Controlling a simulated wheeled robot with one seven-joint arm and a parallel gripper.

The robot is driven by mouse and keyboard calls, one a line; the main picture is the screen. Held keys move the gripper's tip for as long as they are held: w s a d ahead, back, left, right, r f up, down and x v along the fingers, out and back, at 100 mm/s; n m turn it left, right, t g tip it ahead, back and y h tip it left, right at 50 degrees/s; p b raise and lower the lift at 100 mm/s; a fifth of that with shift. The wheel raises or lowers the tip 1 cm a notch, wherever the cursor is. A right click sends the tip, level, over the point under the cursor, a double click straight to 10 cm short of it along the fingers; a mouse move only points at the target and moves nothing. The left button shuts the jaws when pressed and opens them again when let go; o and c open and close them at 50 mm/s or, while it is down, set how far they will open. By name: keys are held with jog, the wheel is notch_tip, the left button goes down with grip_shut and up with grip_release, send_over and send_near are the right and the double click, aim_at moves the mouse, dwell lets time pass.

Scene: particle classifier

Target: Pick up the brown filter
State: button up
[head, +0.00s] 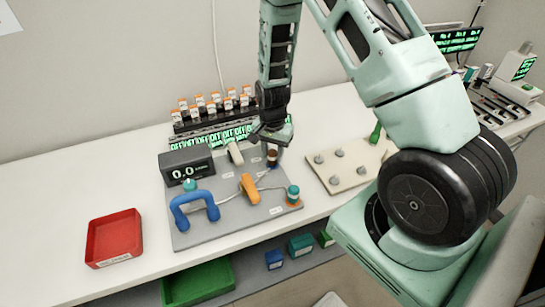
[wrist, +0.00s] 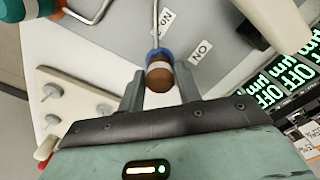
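The brown filter (wrist: 159,76) is a short brown cylinder with a pale band and a blue end. In the wrist view it shows between my two fingers, with a finger close on each side. In the head view the brown filter (head: 271,158) stands near the back right of the grey board (head: 227,232), just below my gripper (head: 270,139). My gripper (wrist: 160,82) is open around the line of the filter. I cannot tell whether either finger touches it.
A blue handle (head: 193,207), an orange part (head: 249,188) and a teal-capped part (head: 293,195) sit on the board. A meter (head: 187,167) stands at its back left. A beige board with grey knobs (head: 345,166) lies to the right, a red tray (head: 114,238) to the left.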

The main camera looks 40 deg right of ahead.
dwell(0.3)
notch_tip(320, 180, up, 10)
jog(key=shift+b, duration=0.75)
jog(key=shift+r, duration=0.15)
notch_tip(320, 180, up, 4)
jog(key=p, duration=0.4)
send_over(273, 151)
jog(key=shift+r, duration=0.15)
jog(key=shift+w+r, duration=0.1)
dwell(0.4)
notch_tip(273, 151, up, 3)
jog(key=p, duration=0.2)
jog(key=shift+p, duration=0.4)
